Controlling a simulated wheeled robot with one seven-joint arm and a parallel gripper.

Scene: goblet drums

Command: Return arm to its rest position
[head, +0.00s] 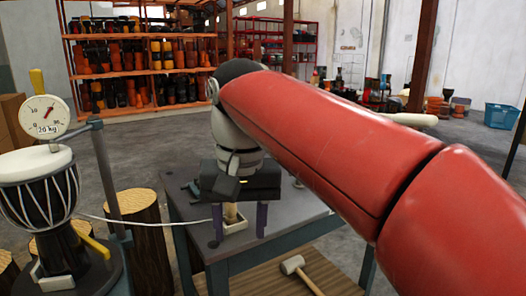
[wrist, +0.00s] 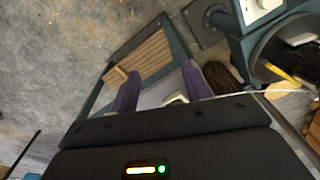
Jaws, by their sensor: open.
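My red arm crosses the head view from the lower right. My gripper (head: 240,236) points down over the grey work table (head: 182,212). Its two purple fingers are spread apart, and they also show in the wrist view (wrist: 162,78). A small pale tray (head: 236,227) with a light wooden piece shows between the fingers in the head view. A whitish item (wrist: 176,99) shows between them in the wrist view. I see nothing clamped. The height of the fingertips above the table is hard to judge, and my gripper body hides part of the tabletop.
A goblet drum (head: 42,205) with a dial gauge (head: 44,118) stands in a fixture at the left, near log stumps (head: 140,212). A mallet (head: 300,272) lies on the slatted lower shelf (head: 262,280). Drum racks (head: 140,70) and a blue crate (head: 501,116) are far back.

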